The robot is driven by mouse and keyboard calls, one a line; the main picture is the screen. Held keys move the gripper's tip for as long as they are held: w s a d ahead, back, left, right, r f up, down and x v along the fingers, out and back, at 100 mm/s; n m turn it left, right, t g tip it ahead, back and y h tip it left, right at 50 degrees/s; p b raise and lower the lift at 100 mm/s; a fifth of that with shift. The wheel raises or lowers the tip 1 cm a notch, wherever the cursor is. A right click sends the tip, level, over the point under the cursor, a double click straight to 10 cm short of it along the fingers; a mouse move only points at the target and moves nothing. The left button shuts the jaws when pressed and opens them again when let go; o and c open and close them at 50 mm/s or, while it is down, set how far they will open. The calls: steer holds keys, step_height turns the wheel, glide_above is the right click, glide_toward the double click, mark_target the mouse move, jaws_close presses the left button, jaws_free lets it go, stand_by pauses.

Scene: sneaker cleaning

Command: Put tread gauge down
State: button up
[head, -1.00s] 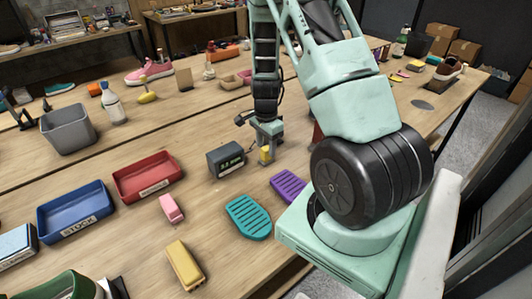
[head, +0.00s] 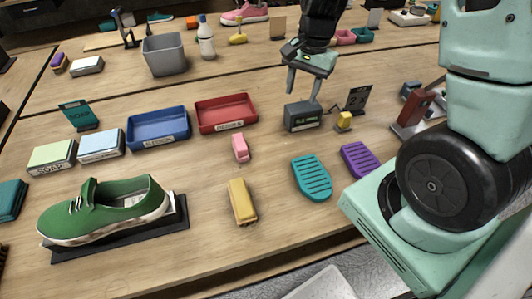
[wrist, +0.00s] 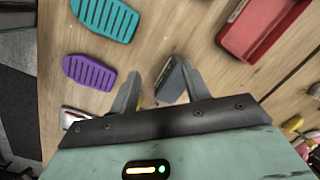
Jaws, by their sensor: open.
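A small yellow piece with a dark part, which looks like the tread gauge (head: 344,121), sits on the table right of a dark box with a lit display (head: 303,116). My gripper (head: 303,90) is open above and behind the display box, its fingers apart and empty, clear of the yellow piece. In the wrist view my gripper's fingers (wrist: 161,70) are spread, with the display box (wrist: 172,82) seen between them. Only a sliver of yellow shows low between the fingers there.
Teal (head: 312,177) and purple (head: 359,159) ridged sole pieces lie in front. Red (head: 225,128) and blue (head: 158,145) trays stand left. A small sign (head: 358,98) and a red-brown block (head: 413,112) stand right. A green sneaker (head: 105,212) rests front left.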

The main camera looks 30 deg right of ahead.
steer(key=s+a+r+n, duration=0.25)
steer(key=a+n, duration=0.25)
steer(key=a, duration=0.3)
steer(key=s+a+r+n, duration=0.2)
steer(key=s+a+n, duration=0.2)
steer(key=a, duration=0.3)
steer(key=s+a+r+n, duration=0.2)
steer(key=s+a+n, duration=0.6)
steer(key=s+n, duration=0.3)
steer(key=shift+s+r+h, duration=0.3)
steer(key=shift+s+r, duration=0.05)
steer(key=shift+s, duration=0.55)
